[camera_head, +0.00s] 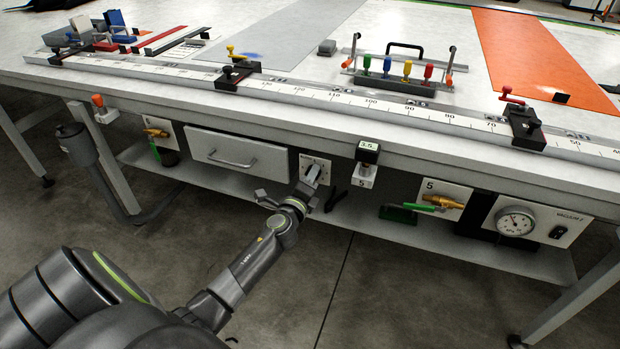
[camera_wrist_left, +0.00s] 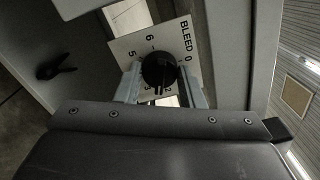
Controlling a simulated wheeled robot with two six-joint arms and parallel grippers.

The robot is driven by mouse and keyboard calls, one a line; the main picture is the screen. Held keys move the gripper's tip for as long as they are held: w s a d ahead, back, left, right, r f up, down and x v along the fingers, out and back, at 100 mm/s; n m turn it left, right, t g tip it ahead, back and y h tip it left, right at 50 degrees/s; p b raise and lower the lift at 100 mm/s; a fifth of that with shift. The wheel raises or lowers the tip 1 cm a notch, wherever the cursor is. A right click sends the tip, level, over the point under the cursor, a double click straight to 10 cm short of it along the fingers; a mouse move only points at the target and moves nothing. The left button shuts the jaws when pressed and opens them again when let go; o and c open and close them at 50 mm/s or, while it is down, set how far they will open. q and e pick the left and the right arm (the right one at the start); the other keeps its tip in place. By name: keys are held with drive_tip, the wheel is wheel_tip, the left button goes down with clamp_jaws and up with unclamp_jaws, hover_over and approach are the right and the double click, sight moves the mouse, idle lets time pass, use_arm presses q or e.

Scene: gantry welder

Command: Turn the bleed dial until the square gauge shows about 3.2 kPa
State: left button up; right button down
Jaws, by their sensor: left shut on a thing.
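The bleed dial is a black round knob (camera_wrist_left: 158,69) on a white plate (camera_wrist_left: 120,44) marked BLEED, with numbers around it, in the left wrist view. In the head view its plate (camera_head: 325,164) is on the bench's front, right of the drawer, and my gripper mostly hides the knob. My left gripper (camera_wrist_left: 160,85) is shut on the knob, one finger on each side. It also shows in the head view (camera_head: 309,180). The square gauge (camera_head: 368,149) is a small dark box with a pale display that seems to read 3.5. My right gripper is out of view.
A closed drawer (camera_head: 236,153) is left of the dial. Right of it are a green-handled brass valve (camera_head: 440,201) and a round vacuum gauge (camera_head: 516,221). A lower shelf (camera_head: 465,255) runs beneath. A ruled rail (camera_head: 330,97) with clamps lies along the bench top.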

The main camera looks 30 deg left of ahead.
use_arm(q)
drive_tip(key=shift+f, duration=0.1)
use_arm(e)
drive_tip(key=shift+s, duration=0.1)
use_arm(q)
drive_tip(key=o, duration=1)
drive_tip(key=shift+s, duration=0.1)
drive_tip(key=v, duration=1.7)
drive_tip(key=shift+s, duration=0.15)
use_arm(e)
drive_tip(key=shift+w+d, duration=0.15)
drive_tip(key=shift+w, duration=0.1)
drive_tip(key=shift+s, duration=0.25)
